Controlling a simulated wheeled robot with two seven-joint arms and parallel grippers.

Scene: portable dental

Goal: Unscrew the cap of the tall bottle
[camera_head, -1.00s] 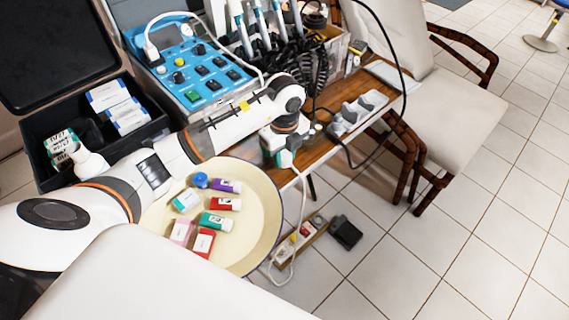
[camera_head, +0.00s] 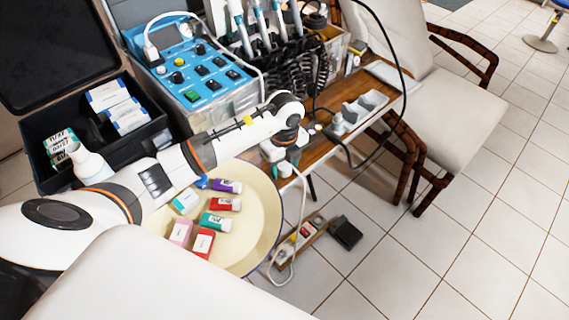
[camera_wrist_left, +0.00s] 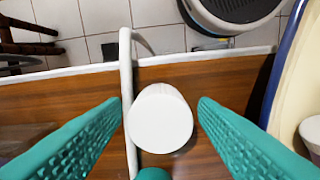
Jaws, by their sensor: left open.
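My left gripper (camera_head: 280,164) reaches over the wooden tabletop beside the round cream tray. In the left wrist view my left gripper (camera_wrist_left: 160,122) is open, with one teal finger on each side of a round white cap (camera_wrist_left: 160,118). Gaps show between the cap and both fingers. The cap is seen nearly from above, so the bottle body under it is hidden. In the head view the arm and gripper hide most of this spot, and I cannot make out the tall bottle. My right gripper is not in view.
The cream tray (camera_head: 262,245) holds several small bottles and boxes. A white cable (camera_wrist_left: 127,90) runs close beside the cap. A black case (camera_head: 40,125) is at left.

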